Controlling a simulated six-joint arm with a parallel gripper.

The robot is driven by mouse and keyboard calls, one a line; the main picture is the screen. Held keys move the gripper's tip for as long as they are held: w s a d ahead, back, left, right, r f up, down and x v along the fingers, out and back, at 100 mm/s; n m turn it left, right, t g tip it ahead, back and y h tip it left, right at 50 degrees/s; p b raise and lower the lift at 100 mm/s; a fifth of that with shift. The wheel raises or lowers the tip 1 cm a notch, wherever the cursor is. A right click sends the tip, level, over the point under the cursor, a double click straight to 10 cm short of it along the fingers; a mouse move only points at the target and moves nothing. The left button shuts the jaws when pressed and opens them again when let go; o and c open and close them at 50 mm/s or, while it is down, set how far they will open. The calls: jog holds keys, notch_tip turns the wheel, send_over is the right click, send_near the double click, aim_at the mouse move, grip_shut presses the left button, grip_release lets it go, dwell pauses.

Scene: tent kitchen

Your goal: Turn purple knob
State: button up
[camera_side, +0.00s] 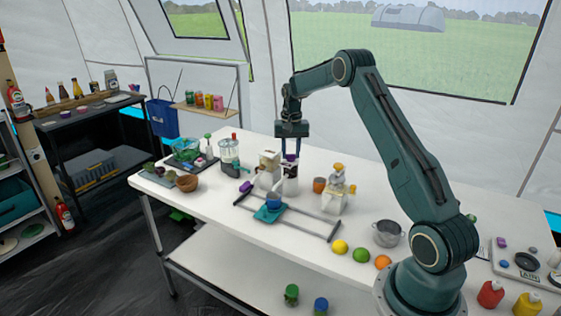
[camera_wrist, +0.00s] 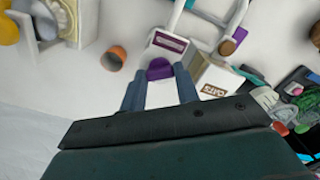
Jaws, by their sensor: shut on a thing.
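The purple knob (camera_side: 291,157) sits on top of a white dispenser (camera_side: 290,186) near the middle of the table. My gripper (camera_side: 290,156) points straight down over it, and its blue fingers are shut on the knob. In the wrist view the purple knob (camera_wrist: 160,68) shows between the two fingertips, partly hidden by them. The white dispenser (camera_wrist: 168,44) carries a purple label there. The body under the knob is partly hidden by my gripper.
An oats dispenser (camera_wrist: 216,84) stands close beside the fingers. An orange cup (camera_side: 319,185) and a yellow-topped dispenser (camera_side: 336,190) stand to the right. A rail frame with a blue cup (camera_side: 273,200) lies in front. Fruit and a metal pot (camera_side: 388,233) are farther right.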

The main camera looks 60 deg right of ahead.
jog(key=m, duration=0.6)
jog(key=shift+r+m, duration=0.1)
jog(key=shift+m, duration=0.2)
dwell(0.4)
jog(key=o, duration=1)
notch_tip(320, 180, up, 14)
jog(key=shift+f, duration=0.1)
dwell(0.3)
